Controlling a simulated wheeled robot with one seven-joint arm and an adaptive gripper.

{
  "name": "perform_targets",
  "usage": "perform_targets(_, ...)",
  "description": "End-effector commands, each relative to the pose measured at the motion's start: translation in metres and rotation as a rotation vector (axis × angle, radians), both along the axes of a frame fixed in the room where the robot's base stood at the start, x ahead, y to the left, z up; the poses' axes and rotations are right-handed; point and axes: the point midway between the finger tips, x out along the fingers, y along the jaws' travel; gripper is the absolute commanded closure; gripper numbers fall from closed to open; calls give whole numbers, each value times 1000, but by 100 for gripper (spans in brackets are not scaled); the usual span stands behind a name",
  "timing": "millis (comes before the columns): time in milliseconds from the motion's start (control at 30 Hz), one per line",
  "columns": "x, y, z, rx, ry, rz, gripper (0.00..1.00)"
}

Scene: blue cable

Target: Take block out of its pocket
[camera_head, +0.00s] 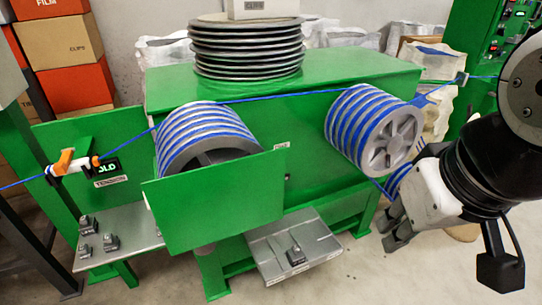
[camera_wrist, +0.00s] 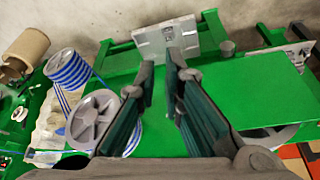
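A small dark block (camera_head: 295,256) stands on a grey metal tray (camera_head: 322,246) low at the front of the green machine. The tray (camera_wrist: 150,45) also shows at the top of the wrist view, with the block (camera_wrist: 168,33) on it, small. I cannot make out the pocket's edges. My gripper (camera_head: 394,232) is at the right of the machine, apart from the tray. In the wrist view its fingers (camera_wrist: 162,72) are spread with nothing held between them.
The green machine (camera_head: 300,115) carries blue cable on two striped drums (camera_head: 372,128) and a stack of dark discs (camera_head: 246,50). A green panel (camera_head: 215,200) stands in front of the left drum. Boxes (camera_head: 65,50) are stacked at the back left. Floor is open before the tray.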

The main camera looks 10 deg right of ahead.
Motion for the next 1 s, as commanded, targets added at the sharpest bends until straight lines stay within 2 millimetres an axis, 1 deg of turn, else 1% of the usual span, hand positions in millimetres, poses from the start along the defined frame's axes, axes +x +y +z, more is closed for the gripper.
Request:
perform_targets(33, 4, 0, -3, -7, 4, 11, 73)
perform_targets(67, 8, 0, -6, -15, 8, 22, 66)
perform_targets(100, 15, 0, -11, -31, 16, 48, 57)
perform_targets(133, 22, -1, -15, -46, 23, 72, 50)
perform_targets(167, 30, -1, -21, -64, 34, 103, 43)
perform_targets(200, 43, -1, -31, -93, 49, 153, 34)
perform_targets(233, 53, -1, -38, -116, 61, 195, 32)
perform_targets(367, 102, 0, -76, -211, 125, 413, 32)
perform_targets(400, 117, 0, -89, -237, 144, 483, 32)
perform_targets(467, 138, 1, -108, -270, 173, 590, 32)
perform_targets(500, 152, 2, -122, -289, 192, 662, 32)
perform_targets(567, 173, 4, -144, -314, 217, 772, 32)
perform_targets(600, 187, 5, -158, -328, 232, 846, 32)
perform_targets(667, 207, 7, -182, -343, 254, 958, 32)
perform_targets(700, 220, 9, -199, -352, 267, 1033, 32)
perform_targets(767, 239, 11, -225, -361, 282, 1147, 32)
perform_targets(800, 251, 13, -242, -365, 290, 1222, 32)
perform_targets(867, 268, 16, -270, -365, 298, 1335, 32)
perform_targets(900, 279, 19, -288, -364, 300, 1410, 32)
perform_targets(967, 294, 22, -315, -361, 299, 1515, 32)
perform_targets(1000, 302, 25, -331, -356, 296, 1579, 32)
